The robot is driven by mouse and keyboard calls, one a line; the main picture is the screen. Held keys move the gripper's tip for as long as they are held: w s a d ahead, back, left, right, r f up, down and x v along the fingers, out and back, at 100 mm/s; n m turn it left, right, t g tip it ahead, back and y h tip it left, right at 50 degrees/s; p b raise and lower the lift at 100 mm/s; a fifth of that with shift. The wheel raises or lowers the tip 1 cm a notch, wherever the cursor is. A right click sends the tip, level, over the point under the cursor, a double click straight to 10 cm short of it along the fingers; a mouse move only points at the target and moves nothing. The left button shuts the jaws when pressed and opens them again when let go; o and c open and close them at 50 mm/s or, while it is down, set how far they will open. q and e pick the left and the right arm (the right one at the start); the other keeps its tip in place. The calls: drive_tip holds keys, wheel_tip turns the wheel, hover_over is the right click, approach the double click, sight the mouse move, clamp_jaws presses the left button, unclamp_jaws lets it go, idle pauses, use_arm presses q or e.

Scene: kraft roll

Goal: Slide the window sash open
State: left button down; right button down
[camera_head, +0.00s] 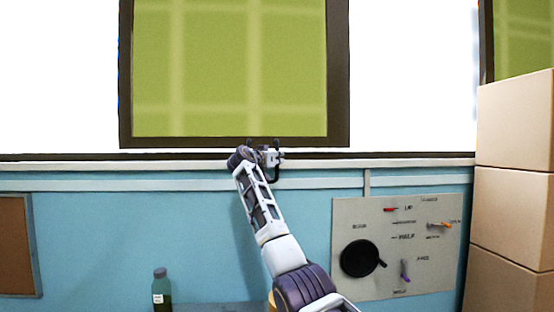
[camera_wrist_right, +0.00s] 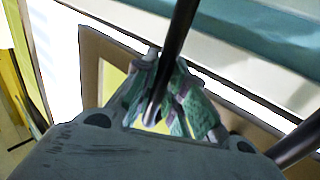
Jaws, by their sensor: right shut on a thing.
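The window sash (camera_head: 338,75) is a dark brown frame around a green pane, at the upper middle of the head view. White areas lie to its left and right. My right gripper (camera_head: 266,155) is at the sash's bottom rail, right of its middle. In the right wrist view, the right gripper (camera_wrist_right: 158,105) has its greenish fingers shut on a dark bar-shaped handle (camera_wrist_right: 183,25), which runs up between them. The sash's brown frame (camera_wrist_right: 91,65) shows behind the fingers. The arm's end hides part of the handle in the head view. My left gripper is not in view.
A pale sill (camera_head: 100,167) runs below the window. Stacked cardboard boxes (camera_head: 513,200) stand at the right, before another green pane (camera_head: 525,40). A control panel (camera_head: 400,280), a bottle (camera_head: 161,290) and a brown board (camera_head: 18,245) are lower down.

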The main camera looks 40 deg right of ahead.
drive_tip(key=shift+a+r, duration=0.1)
drive_tip(key=shift+a, duration=0.1)
drive_tip(key=c, duration=1.8)
unclamp_jaws()
drive_tip(key=o, duration=0.3)
drive_tip(key=shift+w+a, duration=0.25)
drive_tip(key=shift+a, duration=0.05)
drive_tip(key=shift+o, duration=0.2)
drive_tip(key=shift+s+d, duration=0.15)
drive_tip(key=shift+d, duration=0.15)
drive_tip(key=v, duration=1.2)
drive_tip(key=shift+a, duration=0.2)
